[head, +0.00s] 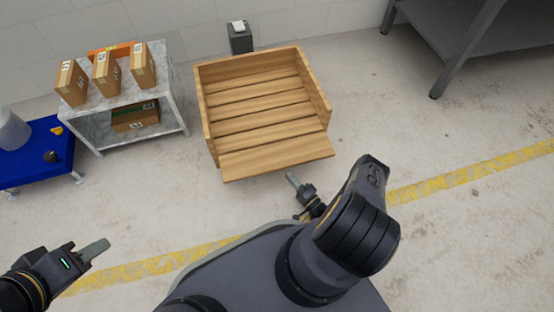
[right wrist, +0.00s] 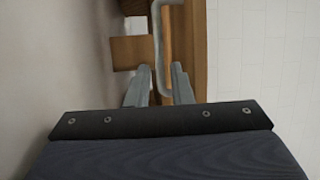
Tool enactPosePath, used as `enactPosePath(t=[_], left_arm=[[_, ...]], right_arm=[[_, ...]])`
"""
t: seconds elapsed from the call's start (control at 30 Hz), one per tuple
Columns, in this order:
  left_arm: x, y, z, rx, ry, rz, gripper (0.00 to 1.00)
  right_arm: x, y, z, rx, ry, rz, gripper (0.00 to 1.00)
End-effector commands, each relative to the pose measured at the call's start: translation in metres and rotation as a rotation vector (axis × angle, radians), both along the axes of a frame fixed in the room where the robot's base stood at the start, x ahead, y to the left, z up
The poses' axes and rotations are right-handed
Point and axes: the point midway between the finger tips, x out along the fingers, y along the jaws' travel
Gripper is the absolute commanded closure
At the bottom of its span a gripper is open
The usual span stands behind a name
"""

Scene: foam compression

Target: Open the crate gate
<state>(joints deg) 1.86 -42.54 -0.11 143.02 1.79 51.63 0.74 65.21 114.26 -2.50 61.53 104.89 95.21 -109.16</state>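The wooden crate (head: 205,113) stands on the floor in the middle of the head view. My right gripper (head: 292,177) is just in front of the gate. In the right wrist view, the fingers of my right gripper (right wrist: 160,82) are apart. A grey bar handle (right wrist: 158,45) on a wooden panel shows ahead and in line with the gap; contact cannot be seen. My left gripper (head: 97,248) is low at the left, away from the crate; its finger gap is not visible.
A grey shelf (head: 165,95) with several cartons stands left of the crate. A blue table (head: 45,170) is at the far left. A dark grey table (head: 490,65) is at the upper right. A small dark post (head: 241,42) stands behind the crate. The floor right of the crate is clear.

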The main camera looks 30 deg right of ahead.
Motion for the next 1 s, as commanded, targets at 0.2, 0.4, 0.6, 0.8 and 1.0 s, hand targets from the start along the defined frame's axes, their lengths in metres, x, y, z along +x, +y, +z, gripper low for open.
enactPosePath(t=[0.2,0.4,0.6,0.8,1.0], left_arm=[[0.000,0.000,-0.007,0.000,0.000,0.000,0.64],[0.000,0.000,-0.016,0.000,0.000,0.000,0.64],[0.000,0.000,-0.021,0.000,0.000,0.000,0.64],[0.000,0.000,-0.021,0.000,0.000,0.000,0.64],[0.000,0.000,-0.021,0.000,0.000,0.000,0.64]], right_arm=[[0.021,0.005,0.001,0.000,-0.003,0.001,0.80],[0.053,0.010,0.005,0.001,-0.003,0.002,0.80],[0.072,0.013,0.008,0.000,0.000,0.001,0.80],[0.076,0.013,0.010,0.001,0.000,0.000,0.80],[0.076,0.013,0.010,0.001,0.000,-0.001,0.91]])
